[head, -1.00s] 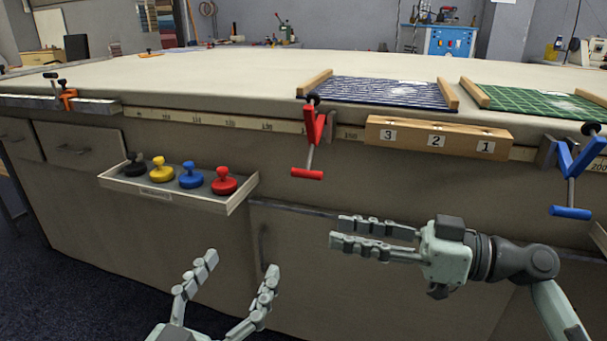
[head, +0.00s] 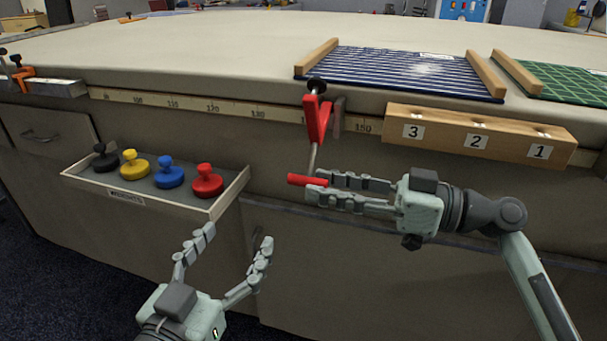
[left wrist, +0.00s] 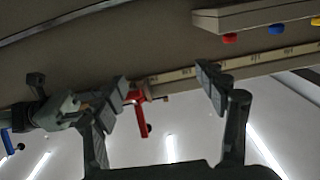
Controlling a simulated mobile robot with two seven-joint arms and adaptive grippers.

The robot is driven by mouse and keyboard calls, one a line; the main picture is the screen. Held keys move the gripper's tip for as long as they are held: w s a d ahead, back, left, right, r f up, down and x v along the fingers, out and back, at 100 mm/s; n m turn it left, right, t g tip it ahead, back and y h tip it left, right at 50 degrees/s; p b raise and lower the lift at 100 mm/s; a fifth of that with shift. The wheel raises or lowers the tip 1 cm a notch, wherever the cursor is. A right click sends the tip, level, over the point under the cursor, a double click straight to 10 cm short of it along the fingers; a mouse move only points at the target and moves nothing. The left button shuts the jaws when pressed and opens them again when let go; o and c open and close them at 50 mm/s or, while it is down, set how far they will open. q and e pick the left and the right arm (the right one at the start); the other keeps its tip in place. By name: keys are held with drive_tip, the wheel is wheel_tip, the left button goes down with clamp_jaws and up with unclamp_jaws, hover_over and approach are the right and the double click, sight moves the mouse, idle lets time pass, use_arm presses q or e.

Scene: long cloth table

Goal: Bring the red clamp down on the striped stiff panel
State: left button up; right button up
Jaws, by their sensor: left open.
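The red clamp (head: 317,120) hangs on the table's front edge, its black pad at the near left corner of the blue-and-white striped panel (head: 390,72). I cannot tell whether the pad touches the panel. The clamp's red crossbar handle (head: 298,180) hangs below. My right gripper (head: 315,183) points left at the handle, fingers apart, with the handle's right end at the fingertips. My left gripper (head: 230,247) is open and empty, low in front of the cabinet. The left wrist view also shows the red clamp (left wrist: 141,118) between the open left fingers.
A shallow drawer (head: 228,200) with black, yellow, blue and red knobbed weights juts out left of the clamp. A numbered wooden block (head: 475,137) is fixed to the table front at right. A green panel (head: 560,82) lies behind it. An orange clamp (head: 22,75) is far left.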

sight(303, 186)
use_arm(q)
drive_tip(key=shift+a+f+g+y, duration=0.25)
drive_tip(key=shift+a+f+g, duration=0.15)
drive_tip(key=shift+f, duration=0.4)
drive_tip(key=shift+a+f+g+y, duration=0.25)
drive_tip(key=shift+a+f+g, duration=0.15)
drive_tip(key=shift+f, duration=0.35)
use_arm(e)
drive_tip(key=shift+x, duration=2.1)
clamp_jaws()
